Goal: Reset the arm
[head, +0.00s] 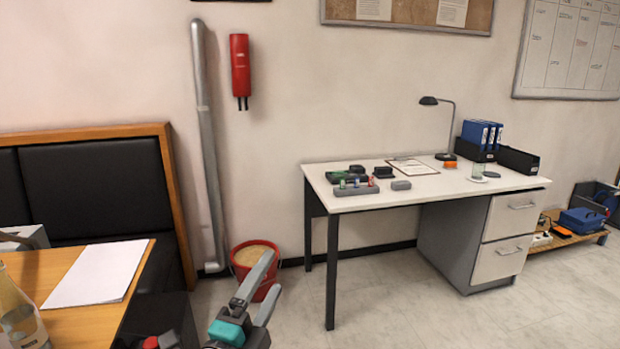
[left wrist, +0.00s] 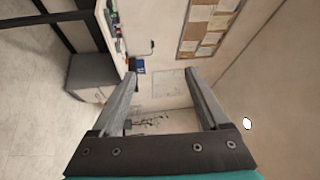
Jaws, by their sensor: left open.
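My left gripper (head: 268,290) shows at the bottom middle of the head view, in front of the red bucket, with its teal body at the frame's lower edge. In the left wrist view its two grey fingers (left wrist: 160,92) stand apart with nothing between them. Behind them that view shows the wall, the desk and the notice board turned on their side. My right gripper is in neither view.
A white desk (head: 440,190) with drawers stands against the wall, bearing a lamp (head: 445,130) and binders (head: 480,134). A red bucket (head: 243,277) stands on the floor. A wooden table (head: 40,272) with paper and a bottle (head: 18,315) is at left. Floor before the desk is clear.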

